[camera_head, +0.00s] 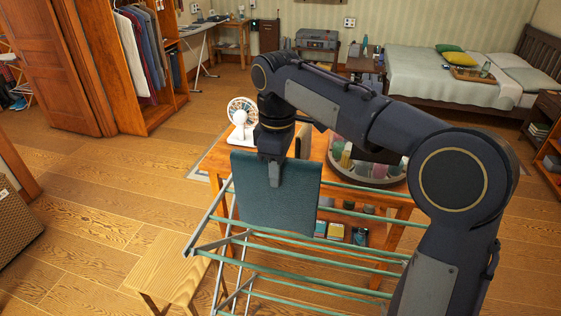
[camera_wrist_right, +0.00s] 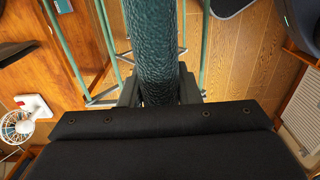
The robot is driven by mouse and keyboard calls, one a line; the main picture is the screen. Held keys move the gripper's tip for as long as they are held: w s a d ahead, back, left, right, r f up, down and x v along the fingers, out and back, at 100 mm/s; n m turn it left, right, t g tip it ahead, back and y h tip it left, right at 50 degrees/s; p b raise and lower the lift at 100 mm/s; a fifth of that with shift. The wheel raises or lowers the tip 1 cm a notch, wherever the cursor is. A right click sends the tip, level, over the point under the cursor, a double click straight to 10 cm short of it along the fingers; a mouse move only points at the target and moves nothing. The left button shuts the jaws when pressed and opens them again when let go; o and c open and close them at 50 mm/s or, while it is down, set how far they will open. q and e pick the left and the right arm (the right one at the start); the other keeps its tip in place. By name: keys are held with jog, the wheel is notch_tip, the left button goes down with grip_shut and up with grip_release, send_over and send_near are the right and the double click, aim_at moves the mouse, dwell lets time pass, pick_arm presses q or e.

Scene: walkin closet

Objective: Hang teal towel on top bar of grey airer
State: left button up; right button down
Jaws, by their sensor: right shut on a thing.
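The teal towel (camera_head: 290,207) hangs as a flat folded panel from my right gripper (camera_head: 274,178), which is shut on its upper part. In the right wrist view the towel (camera_wrist_right: 153,45) runs between the two fingers (camera_wrist_right: 160,92). The grey airer (camera_head: 300,258), with green bars and pale legs, stands below and around the towel. In the head view the towel covers part of the upper bars; a bar (camera_head: 365,190) emerges to its right. I cannot tell whether the towel touches a bar. My left gripper is not in view.
A wooden table (camera_head: 215,160) behind the airer bears a white fan (camera_head: 241,118) and a round tray (camera_head: 375,178) of small items. A wooden stool (camera_head: 170,268) stands left of the airer. A bed (camera_head: 440,75) is at the back right.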

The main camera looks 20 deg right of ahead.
jog(key=shift+s+a, duration=0.8)
jog(key=shift+s, duration=0.45)
jog(key=b, duration=0.5)
send_over(267, 268)
jog(key=shift+f+b, duration=7.6)
jog(key=shift+f, duration=4.05)
jog(key=c, duration=1)
grip_release()
